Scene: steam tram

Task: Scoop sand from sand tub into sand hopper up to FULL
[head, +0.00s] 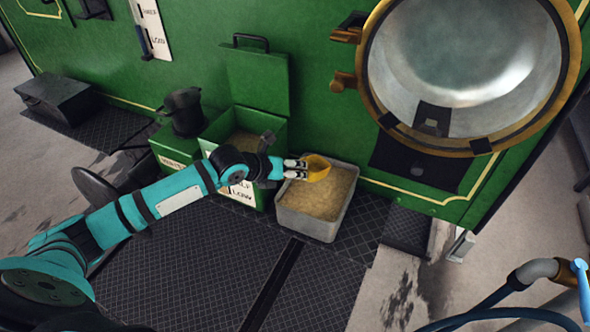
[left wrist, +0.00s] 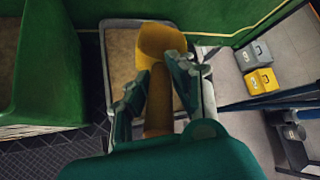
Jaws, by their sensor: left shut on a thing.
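My left gripper (head: 296,169) is shut on the handle of a yellow scoop (head: 318,168). The scoop is over the sand tub (head: 309,222), a grey bin of tan sand beside the green wall. In the left wrist view the gripper (left wrist: 160,88) holds the scoop (left wrist: 161,42) by its handle, and the scoop's bowl looks empty of sand. The sand hopper (head: 275,135) is a green box with its lid raised, left of the tub. Sand shows inside it. A white gauge on its front reads LOW and part of HALF; my arm hides the rest. My right gripper is out of view.
The hopper's raised lid (head: 258,83) leans near the green wall. A large round brass-rimmed door (head: 470,70) hangs at upper right. A dark can (head: 182,112) stands left of the hopper. A hose (head: 500,315) is at lower right. The dark tread-plate floor in front is mostly clear.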

